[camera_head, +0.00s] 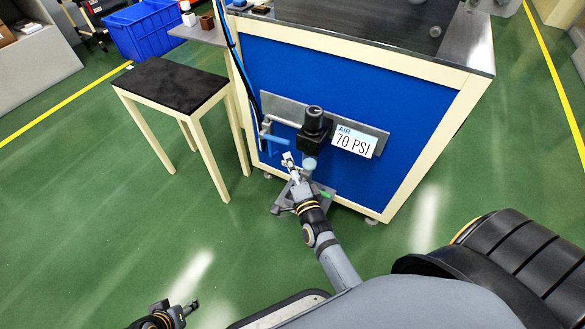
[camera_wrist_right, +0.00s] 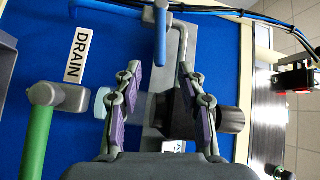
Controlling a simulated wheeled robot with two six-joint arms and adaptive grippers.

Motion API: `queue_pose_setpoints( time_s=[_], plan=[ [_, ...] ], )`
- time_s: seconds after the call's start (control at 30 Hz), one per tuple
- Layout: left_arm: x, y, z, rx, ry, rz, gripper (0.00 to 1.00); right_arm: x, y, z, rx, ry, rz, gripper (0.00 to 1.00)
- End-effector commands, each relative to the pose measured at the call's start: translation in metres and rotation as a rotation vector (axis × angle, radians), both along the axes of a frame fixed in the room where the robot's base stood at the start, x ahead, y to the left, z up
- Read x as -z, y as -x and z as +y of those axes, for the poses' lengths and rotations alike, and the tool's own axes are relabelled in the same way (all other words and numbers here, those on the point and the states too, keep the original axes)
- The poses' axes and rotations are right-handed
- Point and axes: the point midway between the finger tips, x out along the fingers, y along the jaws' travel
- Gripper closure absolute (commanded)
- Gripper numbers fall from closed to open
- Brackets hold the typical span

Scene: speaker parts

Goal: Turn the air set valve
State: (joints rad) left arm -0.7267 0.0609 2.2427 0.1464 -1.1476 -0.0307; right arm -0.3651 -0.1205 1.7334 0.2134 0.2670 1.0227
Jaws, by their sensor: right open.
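The air set valve has a blue lever (camera_head: 275,139) on a grey pipe fitting, left of the black regulator (camera_head: 314,130) on the blue bench panel. In the right wrist view the blue lever (camera_wrist_right: 160,38) points down from its grey pivot, beyond the fingertips and between their lines. My right gripper (camera_head: 290,160) is just below the lever, open and apart from it. Its purple-padded fingers (camera_wrist_right: 158,80) show with nothing gripped between them. My left gripper (camera_head: 180,308) is at the lower left, far from the valve; its jaw opening is unclear.
A white label (camera_head: 354,141) reads "AIR 70 PSI". In the wrist view, a green-handled valve (camera_wrist_right: 36,140) sits near a "DRAIN" label (camera_wrist_right: 81,54). The regulator knob (camera_wrist_right: 232,120) lies close to the right finger. A black-topped stool (camera_head: 172,84) stands left of the bench. Dark hoses (camera_head: 232,50) run down the bench side.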

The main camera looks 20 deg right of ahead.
Motion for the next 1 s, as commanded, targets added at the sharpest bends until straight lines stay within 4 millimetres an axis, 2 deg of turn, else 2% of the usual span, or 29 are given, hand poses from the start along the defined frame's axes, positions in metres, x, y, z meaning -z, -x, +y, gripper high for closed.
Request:
queue_pose_setpoints(
  time_s=[0.13,0.43,0.57,0.77,0.87,1.0],
  plan=[
    [0.0,0.0,0.0,0.0,0.0,0.0,0.6,0.001,0.016,0.002,0.0,0.0,0.001,0.6],
    [0.0,0.0,0.0,0.0,0.0,0.0,0.6,0.001,0.018,0.002,0.0,0.0,0.0,0.6],
    [0.016,-0.001,-0.003,-0.006,0.018,-0.051,0.6,0.006,-0.003,0.01,0.022,-0.006,-0.011,0.6],
    [0.012,-0.003,-0.004,-0.009,0.021,-0.064,0.6,0.002,-0.01,0.01,0.023,-0.002,-0.009,0.6],
    [0.013,-0.003,-0.004,-0.009,0.022,-0.066,0.6,0.0,-0.024,0.008,0.022,-0.002,-0.011,0.6],
    [0.011,-0.002,-0.004,-0.009,0.021,-0.063,0.6,-0.003,-0.055,0.004,0.022,-0.002,-0.011,0.6]
  ],
)
